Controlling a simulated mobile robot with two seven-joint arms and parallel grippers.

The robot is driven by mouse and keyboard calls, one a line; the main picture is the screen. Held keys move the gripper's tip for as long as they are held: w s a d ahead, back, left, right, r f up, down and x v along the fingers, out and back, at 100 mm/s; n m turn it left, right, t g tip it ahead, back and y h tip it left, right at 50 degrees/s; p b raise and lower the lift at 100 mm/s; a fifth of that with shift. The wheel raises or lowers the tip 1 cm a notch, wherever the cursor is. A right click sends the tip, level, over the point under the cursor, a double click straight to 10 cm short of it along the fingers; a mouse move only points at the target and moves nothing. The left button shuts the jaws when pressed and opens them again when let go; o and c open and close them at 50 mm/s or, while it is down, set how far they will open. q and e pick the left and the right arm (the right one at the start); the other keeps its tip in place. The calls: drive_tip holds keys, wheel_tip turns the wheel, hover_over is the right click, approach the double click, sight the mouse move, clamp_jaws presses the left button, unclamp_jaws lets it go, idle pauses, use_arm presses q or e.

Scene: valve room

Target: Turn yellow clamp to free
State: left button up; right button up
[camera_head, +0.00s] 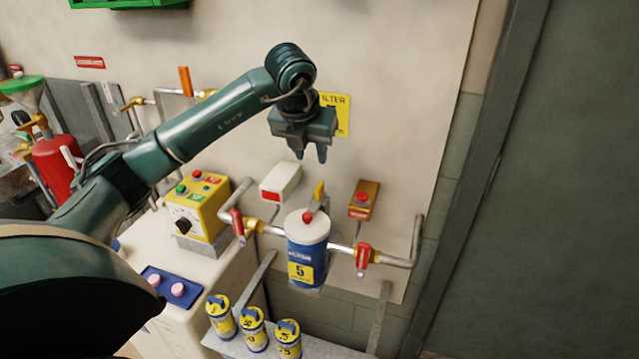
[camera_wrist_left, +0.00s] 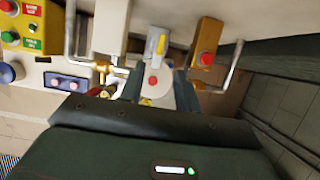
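The yellow clamp (camera_head: 319,190) is a small lever standing up at the top of the blue and white filter housing (camera_head: 306,240) marked 5. In the left wrist view the clamp (camera_wrist_left: 161,44) shows just beyond the fingertips, above the housing's pale lid with its red button (camera_head: 307,217). My left gripper (camera_head: 311,154) hangs fingers down above the housing, apart from the clamp. Its two fingers are spread with nothing between them; they also show in the left wrist view (camera_wrist_left: 159,78). My right gripper is not in view.
Pipes with red-handled valves (camera_head: 238,222) (camera_head: 363,256) flank the housing. A white box (camera_head: 281,182) and an orange box with a red button (camera_head: 363,199) sit behind it. A yellow control box (camera_head: 197,208) stands left. Several small canisters (camera_head: 254,328) stand on a shelf below.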

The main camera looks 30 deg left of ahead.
sight(319, 186)
use_arm(q)
drive_tip(key=p+x, duration=0.1)
drive_tip(key=x, duration=1.1)
drive_tip(key=shift+d+f+p, duration=0.1)
drive_tip(key=shift+p, duration=0.3)
drive_tip(key=shift+c, duration=0.4)
clamp_jaws()
